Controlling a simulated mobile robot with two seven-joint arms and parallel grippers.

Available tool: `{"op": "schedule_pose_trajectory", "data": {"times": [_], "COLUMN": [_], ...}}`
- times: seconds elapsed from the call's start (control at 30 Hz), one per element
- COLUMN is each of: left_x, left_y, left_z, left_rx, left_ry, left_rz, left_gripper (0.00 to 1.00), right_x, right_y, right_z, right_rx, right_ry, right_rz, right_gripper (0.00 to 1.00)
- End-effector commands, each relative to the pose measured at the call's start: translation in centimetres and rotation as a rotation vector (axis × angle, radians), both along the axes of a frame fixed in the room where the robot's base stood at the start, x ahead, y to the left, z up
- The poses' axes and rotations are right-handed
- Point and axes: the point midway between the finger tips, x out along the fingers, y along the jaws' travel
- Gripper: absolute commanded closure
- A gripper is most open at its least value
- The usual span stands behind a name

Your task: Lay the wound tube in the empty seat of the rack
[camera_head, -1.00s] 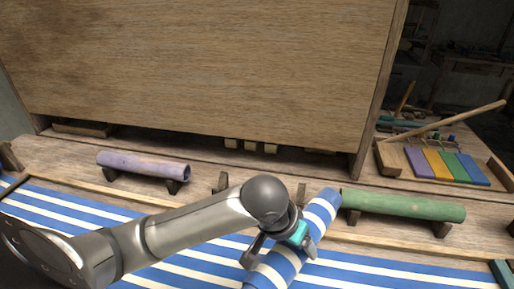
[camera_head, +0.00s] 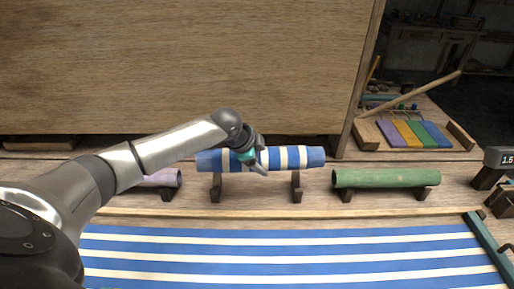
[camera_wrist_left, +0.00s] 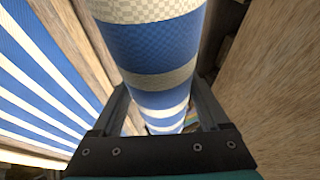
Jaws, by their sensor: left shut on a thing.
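The wound tube (camera_head: 288,157), wrapped in blue and cream stripes, lies level across the middle of the head view. My left gripper (camera_head: 252,160) is shut on it left of its middle. In the left wrist view the tube (camera_wrist_left: 155,45) runs between the two fingers (camera_wrist_left: 165,110). The rack's empty seat is a pair of dark brackets, a left one (camera_head: 216,188) and a right one (camera_head: 297,187). The tube is lined up over both brackets; I cannot tell whether it touches them. My right gripper is not in view.
A green tube (camera_head: 386,178) sits in the seat to the right. A lilac tube (camera_head: 163,178) sits to the left, partly behind my arm. A tall wooden panel (camera_head: 200,65) stands close behind. Striped cloth (camera_head: 290,255) lies in front. A tray with coloured bars (camera_head: 410,133) is at the back right.

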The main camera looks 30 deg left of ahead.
Motion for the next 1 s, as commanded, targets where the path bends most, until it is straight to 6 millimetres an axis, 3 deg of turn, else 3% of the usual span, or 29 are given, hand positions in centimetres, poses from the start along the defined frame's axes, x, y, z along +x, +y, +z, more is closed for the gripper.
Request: {"op": "schedule_pose_trajectory", "data": {"times": [0.1, 0.37, 1.0], "left_x": [0.9, 1.2, 1.2], "left_y": [1.5, 2.1, 2.0], "left_z": [0.7, 0.5, -4.3], "left_rx": [0.017, 0.027, 0.026], "left_ry": [-0.029, -0.044, -0.044], "left_rz": [-0.038, -0.063, -0.063], "left_gripper": [1.00, 1.00, 1.00], "right_x": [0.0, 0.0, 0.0], "right_y": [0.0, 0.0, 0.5], "right_z": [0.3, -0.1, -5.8], "right_rx": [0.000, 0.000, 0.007], "right_ry": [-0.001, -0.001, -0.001], "right_rz": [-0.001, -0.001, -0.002], "right_gripper": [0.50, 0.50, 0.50]}}
